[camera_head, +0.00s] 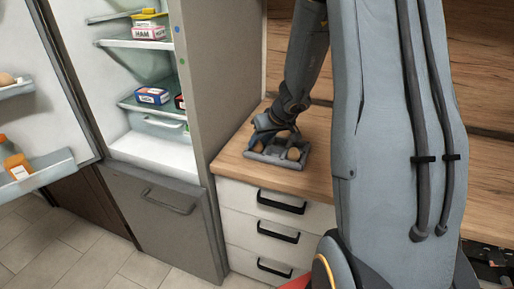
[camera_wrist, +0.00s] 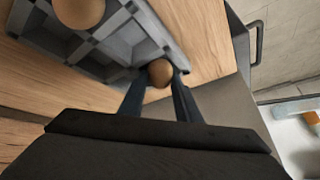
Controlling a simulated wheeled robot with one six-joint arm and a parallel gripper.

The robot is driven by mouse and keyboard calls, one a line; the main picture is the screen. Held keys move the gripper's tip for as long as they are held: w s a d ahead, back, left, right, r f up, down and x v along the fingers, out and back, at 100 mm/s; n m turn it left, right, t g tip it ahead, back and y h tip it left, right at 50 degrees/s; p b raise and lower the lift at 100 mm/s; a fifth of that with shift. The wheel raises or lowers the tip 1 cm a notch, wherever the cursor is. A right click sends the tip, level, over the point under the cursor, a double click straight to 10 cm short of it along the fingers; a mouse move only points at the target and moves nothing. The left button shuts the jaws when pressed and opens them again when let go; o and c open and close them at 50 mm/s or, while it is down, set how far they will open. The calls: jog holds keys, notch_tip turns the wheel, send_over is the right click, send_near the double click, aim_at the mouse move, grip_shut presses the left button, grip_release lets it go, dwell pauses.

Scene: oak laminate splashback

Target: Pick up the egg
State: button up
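A grey egg tray (camera_head: 271,158) sits on the wooden counter beside the fridge, with brown eggs in it. One brown egg (camera_head: 293,154) shows at its right side in the head view. In the wrist view, a brown egg (camera_wrist: 160,73) lies between the two fingertips of my gripper (camera_wrist: 160,84), at the edge of the tray (camera_wrist: 118,42). Another egg (camera_wrist: 78,10) is at the top left, cut off by the frame edge. In the head view my gripper (camera_head: 274,131) is low over the tray. I cannot tell whether the fingers press on the egg.
The open fridge (camera_head: 150,95) stands left of the counter, with food packages on its shelves. Its open door (camera_head: 40,175) holds an orange-capped bottle and an egg. The drawers (camera_head: 278,222) under the counter are shut. The bare counter (camera_head: 240,165) is narrow, with the splashback (camera_head: 285,65) behind.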

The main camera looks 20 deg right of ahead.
jog(key=shift+c, duration=1.4)
jog(key=shift+r, duration=0.1)
